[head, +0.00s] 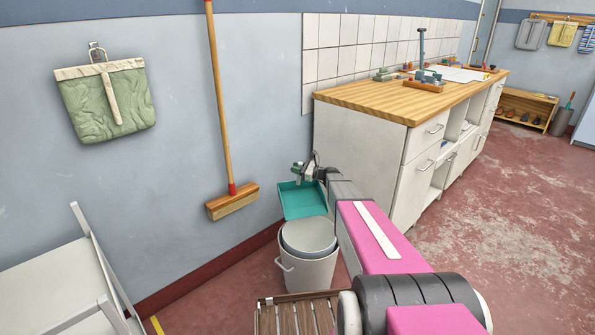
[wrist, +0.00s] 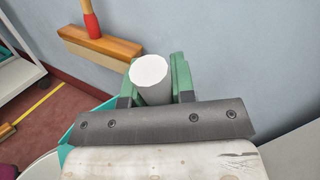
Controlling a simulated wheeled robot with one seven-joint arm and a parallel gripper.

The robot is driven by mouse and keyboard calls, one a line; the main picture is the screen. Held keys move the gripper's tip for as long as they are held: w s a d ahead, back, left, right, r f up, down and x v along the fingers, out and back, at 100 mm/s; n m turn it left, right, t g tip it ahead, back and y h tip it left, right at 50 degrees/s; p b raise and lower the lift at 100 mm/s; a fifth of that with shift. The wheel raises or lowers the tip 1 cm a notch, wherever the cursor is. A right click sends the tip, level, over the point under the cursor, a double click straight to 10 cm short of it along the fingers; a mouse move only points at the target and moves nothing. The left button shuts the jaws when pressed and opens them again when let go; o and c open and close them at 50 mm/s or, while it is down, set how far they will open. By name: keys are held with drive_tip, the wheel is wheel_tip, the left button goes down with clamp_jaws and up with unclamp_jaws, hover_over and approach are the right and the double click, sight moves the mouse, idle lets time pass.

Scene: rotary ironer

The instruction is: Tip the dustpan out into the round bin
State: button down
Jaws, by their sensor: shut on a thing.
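The teal dustpan (head: 301,200) hangs in the air in the head view, just above and behind the round bin, close to the wall. My gripper (head: 305,173) is at its upper edge. In the wrist view my gripper (wrist: 154,82) is shut on a pale round handle between green fingers. A strip of the dustpan (wrist: 72,133) shows beside the dark wrist bar, which hides most of it. I cannot make out any dirt in the pan. The round bin (head: 306,272) is light grey and upright on the floor, with a grey round top; I cannot tell lid from inside.
A broom (head: 233,202) stands against the wall on the left. A white cabinet (head: 360,150) with a wooden top is close on the right. Open floor (head: 500,235) lies right.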

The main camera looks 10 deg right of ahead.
drive_tip(key=shift+m+g+h, duration=0.3)
drive_tip(key=shift+m+h, duration=0.2)
drive_tip(key=shift+m, duration=0.3)
drive_tip(key=shift+w+a+f, duration=0.1)
drive_tip(key=shift+w+f, duration=0.05)
drive_tip(key=shift+w, duration=0.65)
drive_tip(key=shift+w+a+f, duration=0.1)
drive_tip(key=shift+w+f, duration=0.1)
drive_tip(key=shift+w, duration=0.55)
drive_tip(key=shift+w+a+f, duration=0.1)
drive_tip(key=shift+w+f, duration=0.05)
drive_tip(key=shift+w, duration=0.65)
drive_tip(key=s+d+r, duration=0.1)
drive_tip(key=s+r, duration=0.4)
drive_tip(key=s, duration=0.7)
drive_tip(key=s+d+r+m+t+h, duration=0.1)
drive_tip(key=s+r, duration=0.5)
drive_tip(key=s, duration=0.6)
drive_tip(key=s+d+r+t, duration=0.1)
drive_tip(key=s+r, duration=0.5)
drive_tip(key=s, duration=0.6)
drive_tip(key=shift+d+r+m, duration=0.2)
drive_tip(key=shift+d+m, duration=0.1)
drive_tip(key=shift+d, duration=0.3)
drive_tip(key=shift+s, duration=0.1)
